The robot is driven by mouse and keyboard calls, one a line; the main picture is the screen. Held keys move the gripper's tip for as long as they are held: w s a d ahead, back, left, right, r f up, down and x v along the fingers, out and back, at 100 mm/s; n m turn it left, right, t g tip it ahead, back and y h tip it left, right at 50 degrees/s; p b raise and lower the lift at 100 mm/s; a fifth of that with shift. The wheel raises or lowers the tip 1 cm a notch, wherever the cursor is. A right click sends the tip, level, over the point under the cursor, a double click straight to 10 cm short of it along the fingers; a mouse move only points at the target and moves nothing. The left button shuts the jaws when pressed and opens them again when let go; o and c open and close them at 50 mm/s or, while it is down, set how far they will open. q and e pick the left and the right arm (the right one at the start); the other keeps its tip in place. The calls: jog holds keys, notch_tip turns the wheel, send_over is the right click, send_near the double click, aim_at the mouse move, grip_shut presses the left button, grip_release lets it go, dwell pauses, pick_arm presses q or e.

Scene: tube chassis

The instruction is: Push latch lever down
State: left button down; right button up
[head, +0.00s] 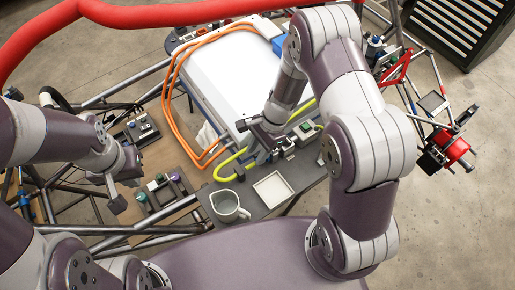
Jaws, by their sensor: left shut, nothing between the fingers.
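I cannot clearly make out the latch lever; small dark fittings (303,131) with green parts sit at the front edge of the white box (222,72). My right gripper (270,146) is pointed down beside these fittings, and its own arm partly hides the area. Whether it touches anything, or is open, I cannot tell. My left gripper (117,204) is shut and empty, over the left part of the tube chassis (135,88), apart from the box.
A metal jug (227,205) and a square white tray (272,188) stand on the dark shelf (250,212) in front. Orange cables (166,95) run along the box's left side. A red padded tube (150,16) crosses the top. A red part (456,150) is at the right.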

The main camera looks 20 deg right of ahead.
grip_shut()
jog(key=shift+s+a+r+p, duration=0.1)
jog(key=shift+p, duration=0.2)
jog(key=h+p, duration=0.2)
jog(key=f+t+p, duration=0.1)
jog(key=p, duration=0.1)
jog(key=shift+s+a+h, duration=0.15)
jog(key=shift+a+h, duration=0.1)
jog(key=shift+h, duration=0.15)
jog(key=shift+f, duration=0.4)
